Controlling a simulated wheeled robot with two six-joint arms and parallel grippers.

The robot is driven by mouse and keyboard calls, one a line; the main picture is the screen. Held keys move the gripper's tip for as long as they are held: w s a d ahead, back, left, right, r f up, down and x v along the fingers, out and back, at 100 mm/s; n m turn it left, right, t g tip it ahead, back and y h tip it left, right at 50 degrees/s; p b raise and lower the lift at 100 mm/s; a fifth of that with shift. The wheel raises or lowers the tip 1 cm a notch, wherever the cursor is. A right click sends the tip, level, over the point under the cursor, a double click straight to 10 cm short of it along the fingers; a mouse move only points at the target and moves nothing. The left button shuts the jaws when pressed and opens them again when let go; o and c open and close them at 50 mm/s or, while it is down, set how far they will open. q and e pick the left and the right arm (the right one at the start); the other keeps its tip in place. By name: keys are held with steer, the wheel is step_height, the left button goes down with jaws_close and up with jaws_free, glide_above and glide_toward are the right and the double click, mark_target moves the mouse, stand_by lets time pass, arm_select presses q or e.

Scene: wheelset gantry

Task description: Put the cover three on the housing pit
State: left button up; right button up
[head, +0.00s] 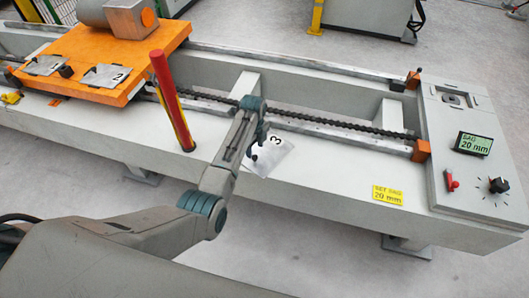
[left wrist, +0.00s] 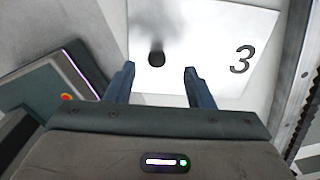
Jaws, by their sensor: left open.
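Cover three is a pale square plate (head: 281,160) marked 3, lying on the white beam below the chain. It fills the upper part of the left wrist view (left wrist: 215,35), with a dark round knob (left wrist: 156,57) on it. My left gripper (head: 258,138) is over the cover. Its two fingers (left wrist: 160,82) are open and apart, with the knob between and just beyond the tips in the picture; the height gap cannot be judged. A small recess (head: 455,100) shows in the right end housing; I cannot tell if it is the housing pit. My right gripper is not in view.
An orange carriage (head: 80,45) at the left carries two numbered plates, 1 (head: 44,64) and 2 (head: 105,76). A red and yellow post (head: 172,100) stands left of my arm. A dark chain (head: 330,126) and rails run along the beam. The end panel has a display (head: 473,144).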

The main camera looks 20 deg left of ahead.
mark_target(255, 156)
arm_select(q)
steer(key=f, duration=0.3)
steer(key=shift+s+f, duration=0.2)
steer(key=shift+f, duration=0.1)
jaws_close()
steer(key=shift+r, duration=0.1)
